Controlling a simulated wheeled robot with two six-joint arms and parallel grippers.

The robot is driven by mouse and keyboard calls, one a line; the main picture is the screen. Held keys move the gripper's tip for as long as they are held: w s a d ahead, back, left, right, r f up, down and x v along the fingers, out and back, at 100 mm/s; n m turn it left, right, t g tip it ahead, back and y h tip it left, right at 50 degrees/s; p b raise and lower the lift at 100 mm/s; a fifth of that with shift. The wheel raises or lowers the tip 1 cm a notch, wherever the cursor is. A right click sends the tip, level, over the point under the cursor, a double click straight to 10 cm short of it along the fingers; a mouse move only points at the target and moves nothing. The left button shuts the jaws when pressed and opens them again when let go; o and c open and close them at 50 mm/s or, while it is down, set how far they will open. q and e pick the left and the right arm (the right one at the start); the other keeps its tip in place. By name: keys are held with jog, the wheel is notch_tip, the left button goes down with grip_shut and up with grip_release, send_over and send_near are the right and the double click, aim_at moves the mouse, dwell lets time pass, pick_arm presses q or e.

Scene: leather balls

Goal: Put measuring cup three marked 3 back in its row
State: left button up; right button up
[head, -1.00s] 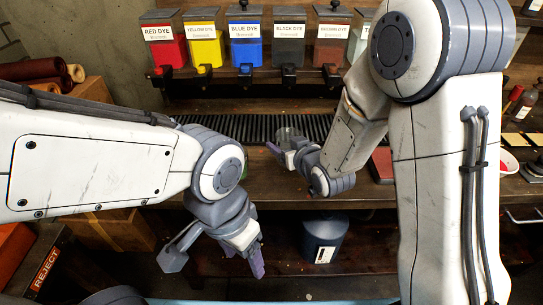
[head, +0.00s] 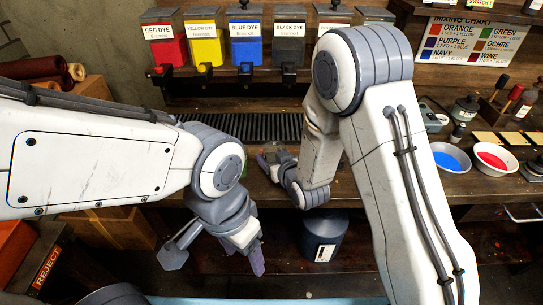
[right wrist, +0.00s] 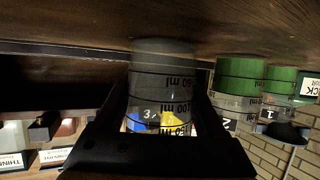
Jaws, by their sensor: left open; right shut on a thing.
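Measuring cup three (right wrist: 160,92) is clear, with black ml marks and a "3". It is between the fingers of my right gripper (head: 266,160), which is shut on it. The right wrist view looks upside down, with the wooden worktop along the top. The cup's base is close to that wood; I cannot tell if it touches. Cup 2 (right wrist: 240,82) and cup 1 (right wrist: 280,88), both holding green liquid, stand to the right in that view. In the head view I cannot make out cup three. My left gripper (head: 214,258) is open and empty, low in front of the bench.
Dye dispensers, including blue (head: 245,42), line the back above a dark grating (head: 240,126). A blue bowl (head: 450,157) and a red bowl (head: 493,158) stand on the right. A dark bin (head: 324,238) is below the bench. A mixing chart (head: 463,40) hangs at back right.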

jog(key=o, duration=1.4)
jog(key=shift+f, duration=0.1)
jog(key=shift+o, duration=0.2)
